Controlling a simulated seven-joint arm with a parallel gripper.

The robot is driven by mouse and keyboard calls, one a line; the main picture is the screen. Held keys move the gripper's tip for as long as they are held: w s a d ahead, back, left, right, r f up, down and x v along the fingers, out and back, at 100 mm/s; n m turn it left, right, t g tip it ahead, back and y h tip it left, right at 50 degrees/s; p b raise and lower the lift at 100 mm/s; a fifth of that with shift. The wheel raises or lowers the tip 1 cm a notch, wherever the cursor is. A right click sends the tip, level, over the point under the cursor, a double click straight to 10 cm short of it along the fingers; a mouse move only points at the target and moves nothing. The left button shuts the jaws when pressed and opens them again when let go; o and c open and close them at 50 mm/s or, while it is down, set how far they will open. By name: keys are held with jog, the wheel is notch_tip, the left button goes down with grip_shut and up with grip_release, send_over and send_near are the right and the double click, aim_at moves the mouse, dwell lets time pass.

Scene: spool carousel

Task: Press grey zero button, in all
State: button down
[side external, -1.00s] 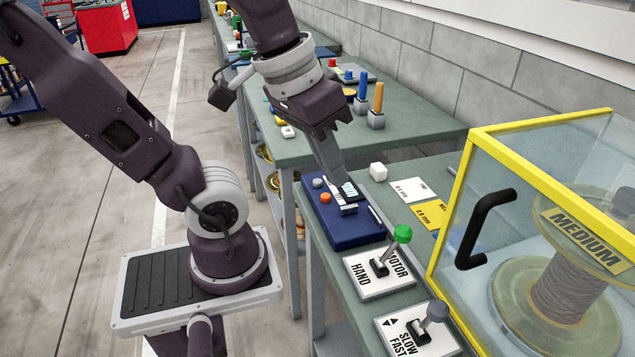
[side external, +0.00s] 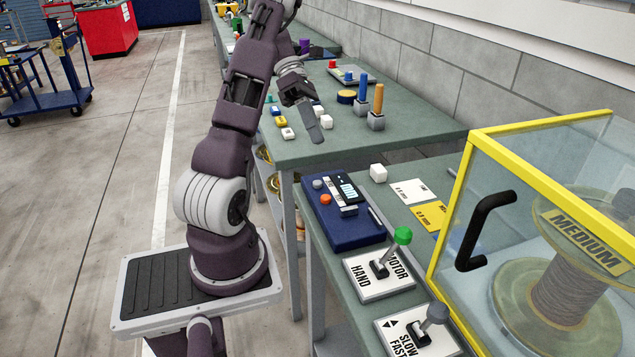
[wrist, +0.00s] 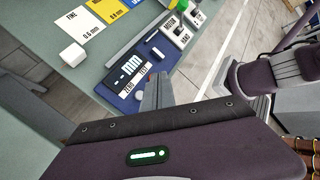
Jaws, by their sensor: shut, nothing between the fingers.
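The blue counter box (side external: 345,228) lies on the nearer green bench, with a small lit display (side external: 347,187). The grey button (side external: 318,183) sits at its far left corner, beside an orange button (side external: 325,199). In the wrist view the blue box (wrist: 133,62) shows its display (wrist: 127,72) and a white label reading ZERO (wrist: 127,90). My gripper (side external: 316,138) is shut and empty, raised beyond the box toward the far bench, clear of the buttons. Its closed fingers (wrist: 157,90) also show in the wrist view, covering part of the box's near edge there.
A HAND/MOTOR lever plate (side external: 380,272) and a SLOW/FAST lever plate (side external: 417,330) stand nearer. A yellow-framed clear guard (side external: 455,195) encloses a spool at right. A white cube (side external: 378,172) is beside the box. The far bench (side external: 400,143) holds small coloured parts.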

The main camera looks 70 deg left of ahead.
send_near(318, 185)
jog(key=shift+w+d+f, duration=0.25)
jog(key=shift+d+f, duration=0.15)
jog(key=shift+d, duration=0.45)
jog(key=shift+w+d+f, duration=0.25)
jog(key=shift+d+f, duration=0.15)
jog(key=shift+d, duration=0.45)
jog(key=shift+w+d+f, duration=0.3)
jog(key=shift+d+f, duration=0.1)
jog(key=shift+d, duration=0.4)
jog(key=shift+f, duration=0.1)
jog(key=shift+f, duration=0.3)
jog(key=shift+f, duration=0.5)
dwell(0.6)
dwell(0.4)
jog(key=shift+r, duration=0.9)
